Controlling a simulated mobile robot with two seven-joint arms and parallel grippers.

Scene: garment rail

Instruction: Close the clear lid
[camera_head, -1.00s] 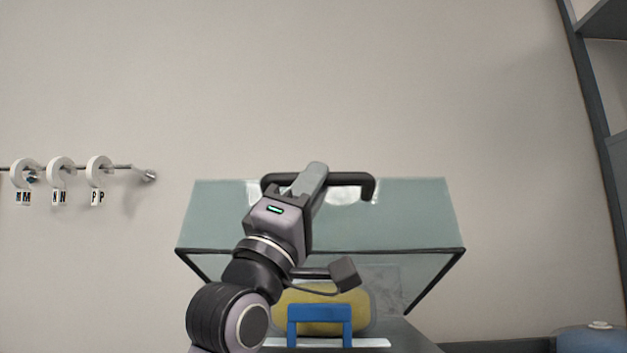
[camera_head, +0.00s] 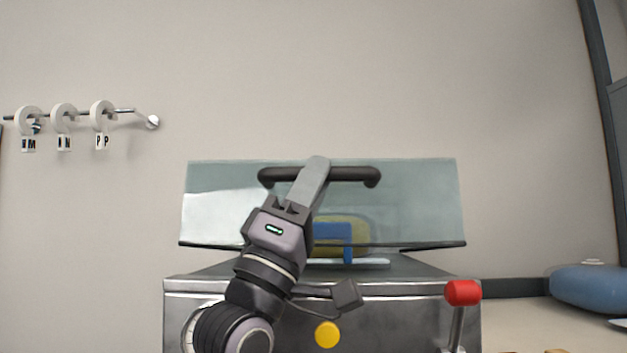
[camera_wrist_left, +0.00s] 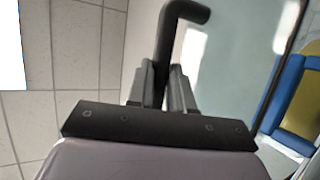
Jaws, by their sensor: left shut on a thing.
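The clear lid (camera_head: 412,205) is a tinted see-through panel with a dark lower edge, tilted open above a grey metal box (camera_head: 390,310). A black bar handle (camera_head: 352,175) runs along its upper part. My left gripper (camera_head: 316,172) is shut on the handle near its middle. In the left wrist view the handle (camera_wrist_left: 166,50) passes between the two fingers (camera_wrist_left: 164,85), and the lid (camera_wrist_left: 235,70) lies to the right. My right gripper is not in view.
A blue and yellow object (camera_head: 333,237) shows through the lid. A red-tipped lever (camera_head: 463,292) and a yellow button (camera_head: 327,334) are at the box front. A blue rounded object (camera_head: 590,290) lies at right. Hooks (camera_head: 64,117) hang on the wall rail.

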